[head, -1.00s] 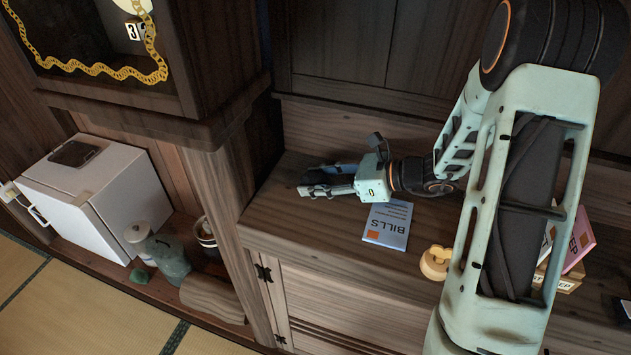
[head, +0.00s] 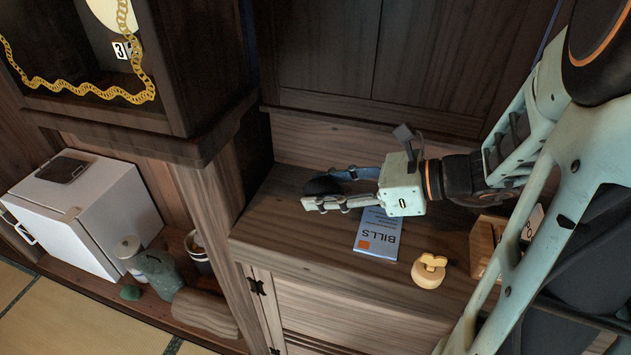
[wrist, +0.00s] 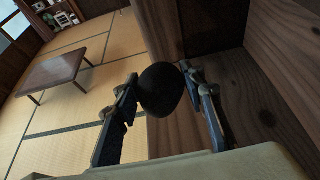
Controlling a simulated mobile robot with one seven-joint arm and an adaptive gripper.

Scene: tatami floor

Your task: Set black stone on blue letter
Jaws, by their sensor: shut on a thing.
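The black stone (head: 322,186) is held between the fingers of my gripper (head: 328,190) at the left part of the wooden cabinet top. In the wrist view the round dark stone (wrist: 161,90) sits between both fingertips of my gripper (wrist: 160,93). The blue letter (head: 379,234), marked BILLS with an orange square, lies on the cabinet top. It is to the right of the stone and partly under my gripper's body, which hides its far end.
A wooden box (head: 486,245) with cards is farther right, partly behind my arm. A wooden post (head: 222,215) rises left of the cabinet top. A white box (head: 85,212) stands lower left.

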